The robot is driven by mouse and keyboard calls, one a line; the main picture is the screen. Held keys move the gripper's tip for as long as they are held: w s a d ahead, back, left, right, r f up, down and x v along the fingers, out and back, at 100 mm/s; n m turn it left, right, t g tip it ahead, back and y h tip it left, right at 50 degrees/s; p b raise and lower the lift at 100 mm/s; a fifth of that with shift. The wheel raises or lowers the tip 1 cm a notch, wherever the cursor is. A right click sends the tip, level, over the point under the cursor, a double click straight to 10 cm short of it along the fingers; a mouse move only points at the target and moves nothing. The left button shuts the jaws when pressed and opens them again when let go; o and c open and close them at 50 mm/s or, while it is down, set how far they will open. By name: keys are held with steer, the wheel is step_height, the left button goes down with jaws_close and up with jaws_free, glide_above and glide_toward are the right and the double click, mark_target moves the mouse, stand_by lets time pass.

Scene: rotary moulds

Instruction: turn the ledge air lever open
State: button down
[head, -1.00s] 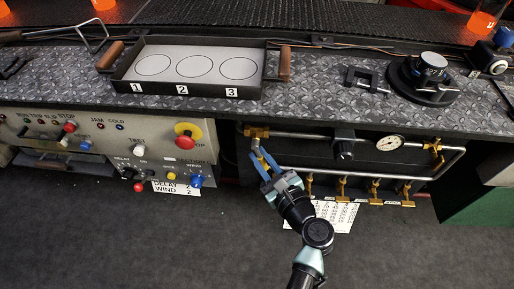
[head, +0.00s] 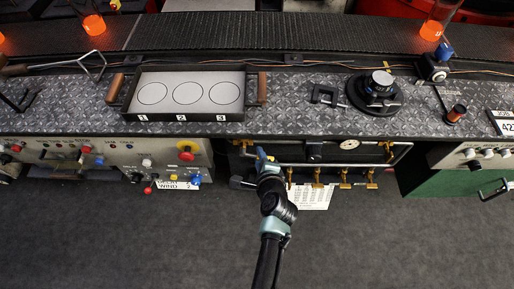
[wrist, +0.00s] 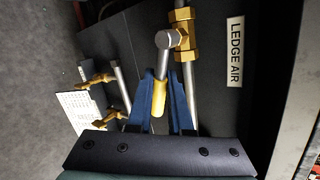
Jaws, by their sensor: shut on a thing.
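The ledge air lever (wrist: 159,98) has a grey stem and a yellow sleeve, and it hangs from a brass valve (wrist: 185,36) on a steel pipe. In the wrist view it lies nearly alongside the pipe. The LEDGE AIR label (wrist: 235,52) is right of the valve. My gripper (wrist: 160,85) has its blue fingers on both sides of the lever and is shut on it. In the head view my gripper (head: 262,156) is at the left end of the piping, and its wrist and fingers mostly hide the lever.
Several brass taps (head: 345,178) hang in a row right of my gripper, with a white sheet (head: 309,196) below. A gauge (head: 349,145) sits above. The control panel with a red button (head: 186,151) is on the left. The ledge holding a tray (head: 185,117) overhangs the pipes.

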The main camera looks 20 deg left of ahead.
steer(key=r+n+h+p, duration=0.1)
steer(key=p, duration=0.2)
steer(key=shift+d+r, duration=0.1)
steer(key=shift+r, duration=0.2)
steer(key=shift+n+t+h+p, duration=0.35)
steer(key=shift+h+p, duration=0.25)
steer(key=shift+p, duration=0.65)
steer(key=shift+n+p, duration=0.25)
steer(key=shift+p, duration=0.15)
steer(key=c, duration=0.8)
jaws_free()
steer(key=shift+c, duration=0.2)
steer(key=p+v, duration=0.3)
steer(key=v, duration=1)
steer(key=shift+w+r, duration=0.1)
steer(key=shift+r, duration=0.05)
